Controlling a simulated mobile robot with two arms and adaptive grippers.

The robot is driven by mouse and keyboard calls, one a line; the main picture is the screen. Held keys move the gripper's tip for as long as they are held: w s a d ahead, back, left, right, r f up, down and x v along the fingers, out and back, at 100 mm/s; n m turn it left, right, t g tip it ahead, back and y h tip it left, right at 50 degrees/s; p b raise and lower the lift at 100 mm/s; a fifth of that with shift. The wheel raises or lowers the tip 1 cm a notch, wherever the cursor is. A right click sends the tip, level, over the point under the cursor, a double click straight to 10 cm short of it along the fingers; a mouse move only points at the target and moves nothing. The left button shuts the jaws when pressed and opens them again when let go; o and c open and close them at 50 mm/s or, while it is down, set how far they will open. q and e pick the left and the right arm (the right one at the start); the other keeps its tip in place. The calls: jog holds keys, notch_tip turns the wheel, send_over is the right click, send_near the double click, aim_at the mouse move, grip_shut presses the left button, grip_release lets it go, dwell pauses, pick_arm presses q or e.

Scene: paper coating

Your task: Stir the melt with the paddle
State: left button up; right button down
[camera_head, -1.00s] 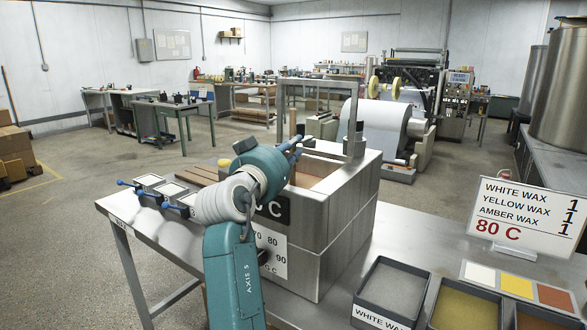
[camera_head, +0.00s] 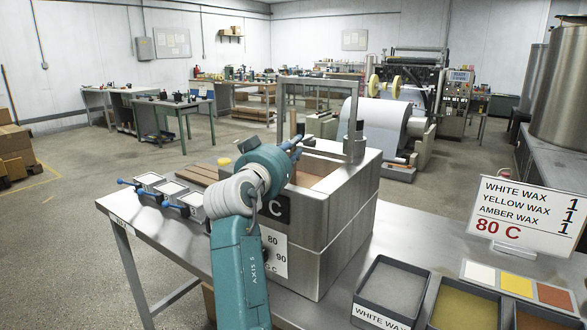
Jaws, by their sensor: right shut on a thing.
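The steel melt tank (camera_head: 343,220) stands on the metal table, open at the top. A tan-brown patch (camera_head: 312,167) shows inside its opening; I cannot tell melt from inner wall. The paddle (camera_head: 293,124) shows as an upright wooden handle above my right gripper; its lower end is hidden in the tank. My right gripper (camera_head: 296,149) is at the tank's opening, shut on the paddle, with its fingers partly hidden by my teal wrist. My left gripper is not in view.
A metal frame (camera_head: 283,101) arches over the tank. Small trays with blue handles (camera_head: 149,181) sit left of it. Bins of white wax (camera_head: 392,288) and yellow wax (camera_head: 466,305) stand at the front right, below a recipe sign (camera_head: 526,211). Bare tabletop lies between tank and bins.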

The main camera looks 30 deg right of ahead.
aim_at(295, 130)
jog(key=shift+r, duration=0.2)
dwell(0.3)
jog(key=shift+r+p, duration=1.35)
jog(key=shift+r, duration=0.4)
notch_tip(295, 130, up, 8)
jog(key=p, duration=0.5)
jog(key=shift+r+p, duration=0.15)
jog(key=shift+p, duration=0.25)
jog(key=shift+r+p, duration=2.1)
jog(key=shift+r, duration=0.9)
